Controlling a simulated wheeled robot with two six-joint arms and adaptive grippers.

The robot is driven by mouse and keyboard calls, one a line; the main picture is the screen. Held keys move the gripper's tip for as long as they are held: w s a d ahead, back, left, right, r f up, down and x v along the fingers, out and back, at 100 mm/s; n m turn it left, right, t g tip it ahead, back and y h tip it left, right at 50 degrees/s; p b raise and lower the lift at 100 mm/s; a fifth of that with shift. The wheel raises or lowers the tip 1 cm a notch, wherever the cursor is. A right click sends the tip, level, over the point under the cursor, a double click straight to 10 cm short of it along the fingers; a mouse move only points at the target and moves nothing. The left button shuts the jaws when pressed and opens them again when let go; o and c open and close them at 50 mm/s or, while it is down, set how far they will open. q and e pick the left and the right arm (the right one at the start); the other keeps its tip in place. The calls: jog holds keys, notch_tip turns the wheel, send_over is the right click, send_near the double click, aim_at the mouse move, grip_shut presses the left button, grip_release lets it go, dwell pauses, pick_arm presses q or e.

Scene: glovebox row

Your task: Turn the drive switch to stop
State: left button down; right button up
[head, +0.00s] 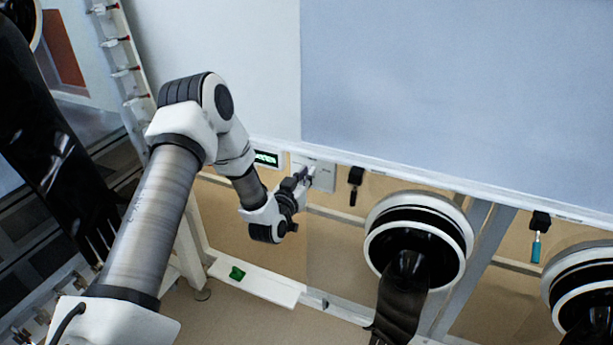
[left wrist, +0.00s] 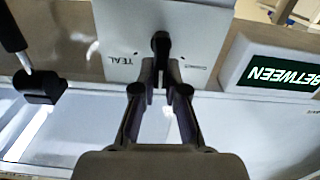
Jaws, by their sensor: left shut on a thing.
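The drive switch is a small dark knob (left wrist: 160,42) on a light grey plate (left wrist: 118,32). The plate also shows in the head view (head: 325,178), under the edge of the large pale window. Its lettering reads upside down in the left wrist view; one word looks like TEAL, the other is too small to read. My left gripper (head: 301,180) is at the plate, with its two fingers (left wrist: 161,75) closed around the knob. A display (left wrist: 278,75) beside the plate reads BETWEEN in the left wrist view. My right gripper is not in view.
Glove ports with dark gloves (head: 418,238) stick out to the right of the plate. A black holder (head: 356,177) hangs near the plate; another holds a teal-handled tool (head: 537,246). A green thing (head: 237,272) lies on a white ledge (head: 270,289) below.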

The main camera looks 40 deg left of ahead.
pick_arm(q)
jog(key=shift+s+a+f+n+b, duration=0.1)
jog(key=shift+a+n+b, duration=0.15)
jog(key=shift+n+b, duration=0.75)
jog(key=shift+a+f+n+b, duration=0.1)
jog(key=shift+a+n+b, duration=0.2)
jog(key=shift+n, duration=1.2)
jog(key=shift+r, duration=0.1)
jog(key=c, duration=1.2)
grip_release()
jog(key=shift+s, duration=0.1)
jog(key=v, duration=1.2)
